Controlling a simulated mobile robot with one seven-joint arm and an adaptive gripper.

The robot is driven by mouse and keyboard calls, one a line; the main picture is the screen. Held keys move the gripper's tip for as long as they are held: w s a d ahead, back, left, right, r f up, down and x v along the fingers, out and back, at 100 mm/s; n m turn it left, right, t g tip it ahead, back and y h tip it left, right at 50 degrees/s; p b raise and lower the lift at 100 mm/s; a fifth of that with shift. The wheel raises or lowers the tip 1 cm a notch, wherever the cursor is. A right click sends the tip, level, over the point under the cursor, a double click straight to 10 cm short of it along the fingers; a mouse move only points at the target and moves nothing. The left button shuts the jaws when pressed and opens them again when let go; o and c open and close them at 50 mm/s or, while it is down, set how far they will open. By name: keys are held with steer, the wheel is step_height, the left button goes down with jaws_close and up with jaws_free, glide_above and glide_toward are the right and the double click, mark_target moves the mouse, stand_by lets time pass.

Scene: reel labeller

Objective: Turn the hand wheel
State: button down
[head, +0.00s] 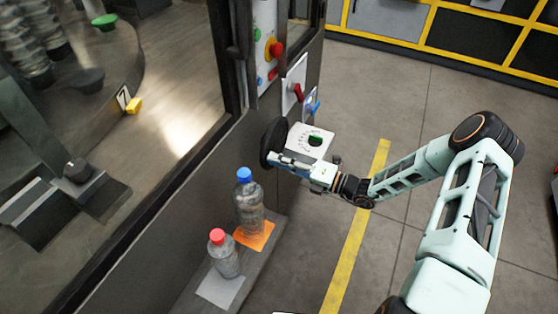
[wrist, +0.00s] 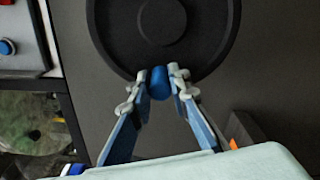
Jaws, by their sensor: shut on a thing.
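The hand wheel (head: 273,137) is a black disc on the dark side panel of the machine in the head view. In the wrist view the wheel (wrist: 205,38) fills the top middle, with a round hub at its centre. A blue handle (wrist: 159,84) sits at the lower rim of the wheel. My gripper (wrist: 160,83) is shut on this blue handle, one fingertip on each side. In the head view my gripper (head: 277,158) reaches the wheel's lower edge from the right, and the handle is hidden there.
Below the wheel, a blue-capped bottle (head: 249,204) stands on an orange pad (head: 258,238) and a red-capped bottle (head: 224,256) on a grey pad (head: 220,290). A dial plate (head: 308,131), a red lever (head: 298,92) and a red button (head: 277,49) lie close by. Floor at right is clear.

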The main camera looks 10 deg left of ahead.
steer(key=shift+s+f+m, duration=0.15)
steer(key=shift+f+m, duration=0.05)
steer(key=shift+m, duration=0.1)
steer(key=c, duration=1.8)
jaws_free()
steer(key=shift+r, duration=0.1)
steer(key=shift+d, duration=0.25)
steer(key=v, duration=1.1)
steer(key=shift+d, duration=0.25)
